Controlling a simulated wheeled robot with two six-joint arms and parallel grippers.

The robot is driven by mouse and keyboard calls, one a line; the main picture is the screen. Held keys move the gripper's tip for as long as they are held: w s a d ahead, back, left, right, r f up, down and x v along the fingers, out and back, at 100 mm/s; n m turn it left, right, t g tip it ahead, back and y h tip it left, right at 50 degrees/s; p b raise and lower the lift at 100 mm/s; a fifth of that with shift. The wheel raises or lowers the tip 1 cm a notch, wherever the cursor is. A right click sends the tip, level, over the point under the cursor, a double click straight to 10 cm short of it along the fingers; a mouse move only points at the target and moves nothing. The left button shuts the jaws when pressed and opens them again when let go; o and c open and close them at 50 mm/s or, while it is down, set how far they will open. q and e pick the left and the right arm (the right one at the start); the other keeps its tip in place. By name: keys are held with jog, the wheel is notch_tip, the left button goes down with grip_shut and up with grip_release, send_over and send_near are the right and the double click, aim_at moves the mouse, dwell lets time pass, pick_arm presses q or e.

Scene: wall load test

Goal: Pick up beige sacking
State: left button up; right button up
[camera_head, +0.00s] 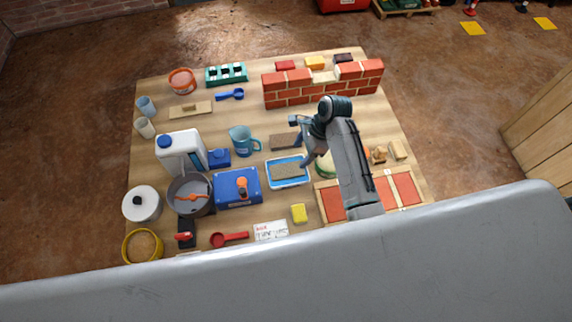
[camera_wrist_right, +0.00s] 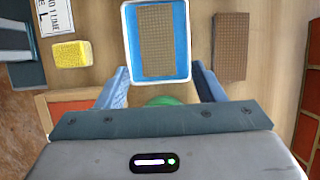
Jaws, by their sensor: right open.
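The beige sacking (camera_head: 287,172) is a flat, woven, tan rectangle lying inside a blue-lined white tray (camera_head: 289,184) near the middle of the table. In the right wrist view the sacking (camera_wrist_right: 157,40) lies lengthwise in the tray (camera_wrist_right: 130,55). My right gripper (camera_head: 300,143) is open and empty beside and above the tray. In the wrist view its two fingers (camera_wrist_right: 160,75) stand on either side of the tray's near end. The right arm partly covers things to its right. My left gripper is not in view.
A brown block (camera_wrist_right: 231,45) lies beside the tray. A green round thing (camera_wrist_right: 163,100) is partly hidden under my right gripper. A yellow sponge (camera_head: 298,213), a blue box (camera_head: 237,188), a blue jug (camera_head: 243,140) and a brick wall (camera_head: 320,88) stand around.

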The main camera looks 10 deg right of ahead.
aim_at(288, 170)
jog(key=x, duration=0.3)
jog(key=shift+s+a+f, duration=0.2)
jog(key=shift+s+f, duration=0.05)
jog(key=shift+f, duration=0.05)
jog(key=shift+w+a+f, duration=0.1)
jog(key=shift+f, duration=0.2)
jog(key=x, duration=0.4)
jog(key=shift+a+p, duration=0.25)
jog(key=shift+p, duration=0.15)
jog(key=shift+a+f, duration=0.1)
jog(key=shift+f, duration=0.45)
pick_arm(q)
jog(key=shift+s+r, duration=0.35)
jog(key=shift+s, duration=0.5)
